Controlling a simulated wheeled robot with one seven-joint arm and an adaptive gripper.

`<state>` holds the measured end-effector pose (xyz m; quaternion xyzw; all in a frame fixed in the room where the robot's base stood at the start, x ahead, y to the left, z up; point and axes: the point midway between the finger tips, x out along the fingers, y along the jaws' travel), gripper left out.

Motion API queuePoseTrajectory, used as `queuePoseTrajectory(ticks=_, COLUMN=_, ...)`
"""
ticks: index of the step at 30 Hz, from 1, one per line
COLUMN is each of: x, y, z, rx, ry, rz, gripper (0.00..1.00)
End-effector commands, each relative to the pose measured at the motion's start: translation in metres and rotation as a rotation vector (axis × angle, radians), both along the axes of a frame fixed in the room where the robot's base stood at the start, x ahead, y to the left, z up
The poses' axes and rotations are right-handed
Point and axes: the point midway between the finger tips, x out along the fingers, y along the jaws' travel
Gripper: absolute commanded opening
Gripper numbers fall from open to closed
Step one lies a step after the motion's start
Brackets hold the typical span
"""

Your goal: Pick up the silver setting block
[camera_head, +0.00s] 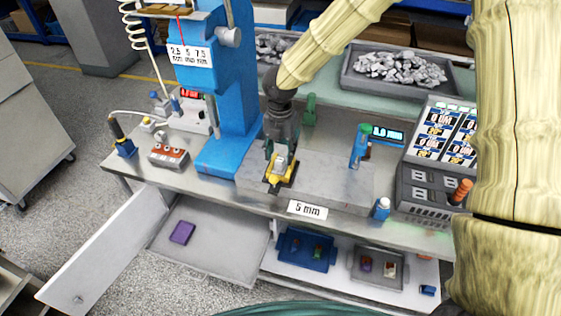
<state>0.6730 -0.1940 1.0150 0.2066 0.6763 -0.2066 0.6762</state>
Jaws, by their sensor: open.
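My gripper (277,182) points down over the grey slab (338,184) in the middle of the bench, near its left part. It is open. A small silver piece (282,162) shows at the gripper, framed by yellow and black parts. I cannot tell whether this is the silver setting block or part of the gripper, nor whether anything touches it. The dark wrist hides the slab right behind it. A white sign reading "5 mm" (307,210) is at the slab's front edge.
A blue press (222,100) stands close on the left. A green-topped blue post (359,146), a small bottle (381,208) and a grey panel rack (437,150) stand to the right. A tray of grey scrap (347,82) is behind. Open drawers (215,260) lie below the front edge.

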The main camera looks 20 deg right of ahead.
Motion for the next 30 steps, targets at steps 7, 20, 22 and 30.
queuePoseTrajectory(ticks=7, x=0.0, y=-0.002, z=-0.024, rx=0.0, ry=0.001, rz=-0.001, gripper=0.46)
queuePoseTrajectory(ticks=20, x=0.0, y=-0.002, z=-0.029, rx=0.0, ry=0.0, rz=-0.001, gripper=0.3)
queuePoseTrajectory(ticks=22, x=0.0, y=-0.002, z=-0.029, rx=0.0, ry=0.0, rz=-0.001, gripper=0.17)
queuePoseTrajectory(ticks=30, x=0.0, y=-0.002, z=-0.029, rx=0.0, ry=-0.001, rz=-0.001, gripper=0.0)
